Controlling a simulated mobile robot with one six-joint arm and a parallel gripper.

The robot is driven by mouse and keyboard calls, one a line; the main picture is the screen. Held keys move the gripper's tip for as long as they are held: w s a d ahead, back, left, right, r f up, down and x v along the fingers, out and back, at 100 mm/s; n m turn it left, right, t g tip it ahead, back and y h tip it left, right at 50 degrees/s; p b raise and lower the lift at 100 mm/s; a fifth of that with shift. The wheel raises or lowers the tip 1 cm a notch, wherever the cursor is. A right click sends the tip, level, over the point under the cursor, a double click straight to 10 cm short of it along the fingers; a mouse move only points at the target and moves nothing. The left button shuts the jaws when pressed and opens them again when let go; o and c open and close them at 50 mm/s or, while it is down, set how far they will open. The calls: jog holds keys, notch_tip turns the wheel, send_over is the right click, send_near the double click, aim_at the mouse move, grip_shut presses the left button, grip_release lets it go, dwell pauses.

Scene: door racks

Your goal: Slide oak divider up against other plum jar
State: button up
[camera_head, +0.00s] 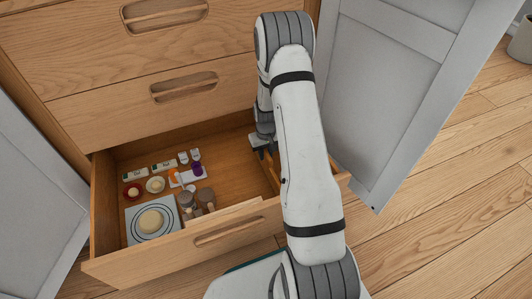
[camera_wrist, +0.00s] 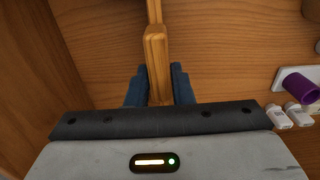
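The oak divider (camera_wrist: 157,50) is a thin upright wooden board in the open drawer. It runs away from my gripper in the wrist view; in the head view a strip of it (camera_head: 272,175) shows beside my arm. My gripper (camera_wrist: 159,88) has one dark blue finger on each side of the divider, and both look pressed to its faces. A purple jar (camera_wrist: 301,86) stands to the right in the wrist view, on a white piece. It also shows left of my gripper in the head view (camera_head: 197,168). I see only one clearly purple jar.
Bare drawer floor (camera_head: 222,150) lies between these and the divider. Open grey doors (camera_head: 385,90) flank the drawer.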

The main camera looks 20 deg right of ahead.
grip_shut()
jog(key=shift+a+p, duration=0.1)
jog(key=shift+p, duration=0.3)
jog(key=shift+o, duration=2.3)
grip_release()
jog(key=shift+r+p, duration=1.5)
jog(key=shift+r, duration=2.4)
